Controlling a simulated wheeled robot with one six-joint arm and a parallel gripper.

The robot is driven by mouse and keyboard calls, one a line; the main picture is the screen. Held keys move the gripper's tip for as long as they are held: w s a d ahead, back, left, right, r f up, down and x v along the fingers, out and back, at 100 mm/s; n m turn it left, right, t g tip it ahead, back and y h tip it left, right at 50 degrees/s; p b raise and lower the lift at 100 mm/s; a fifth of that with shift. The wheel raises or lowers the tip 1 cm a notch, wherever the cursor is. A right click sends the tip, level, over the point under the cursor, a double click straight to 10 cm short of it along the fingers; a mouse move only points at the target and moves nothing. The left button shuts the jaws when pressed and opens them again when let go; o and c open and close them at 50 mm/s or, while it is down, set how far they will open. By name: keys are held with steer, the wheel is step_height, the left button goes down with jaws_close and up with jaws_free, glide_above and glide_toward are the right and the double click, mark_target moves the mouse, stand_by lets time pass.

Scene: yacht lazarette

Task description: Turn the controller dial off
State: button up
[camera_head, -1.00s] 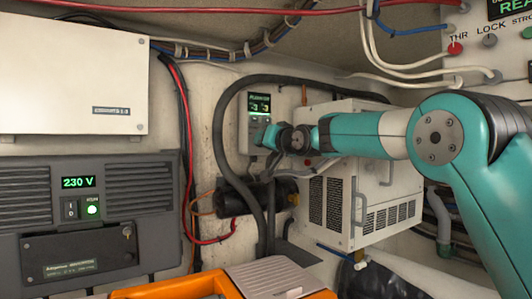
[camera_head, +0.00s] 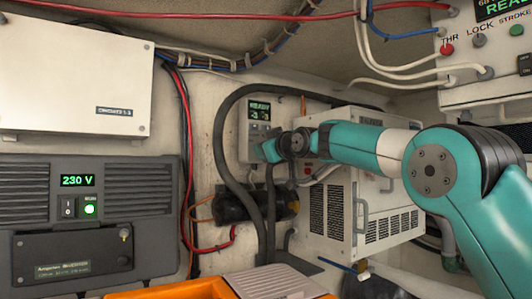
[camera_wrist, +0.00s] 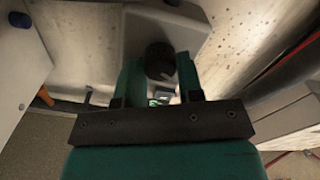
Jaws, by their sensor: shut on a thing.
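The controller (camera_head: 250,118) is a narrow pale box on the back wall with a small green-lit display (camera_head: 260,107) at its top. The display seems to read READY. My gripper (camera_head: 264,148) is at the lower part of the controller's front, and the arm reaches in from the right. In the wrist view a dark round dial (camera_wrist: 160,60) sits between the two teal fingers of my gripper (camera_wrist: 160,75), which are shut on it. My gripper hides the dial in the head view, and its pointer mark cannot be made out.
A white louvred cabinet (camera_head: 335,195) stands right of the controller, close under my arm. A thick black hose (camera_head: 218,150) loops left of the controller. A dark pump (camera_head: 240,204) is below. A grey 230 V unit (camera_head: 90,225) and an orange case (camera_head: 165,290) are at left and front.

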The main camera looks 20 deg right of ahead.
steer(key=shift+n, duration=0.4)
steer(key=o, duration=0.9)
steer(key=shift+a, duration=0.1)
steer(key=shift+o, duration=0.2)
steer(key=shift+s, duration=0.15)
steer(key=b+v, duration=0.8)
steer(key=v, duration=0.9)
steer(key=shift+r, duration=0.1)
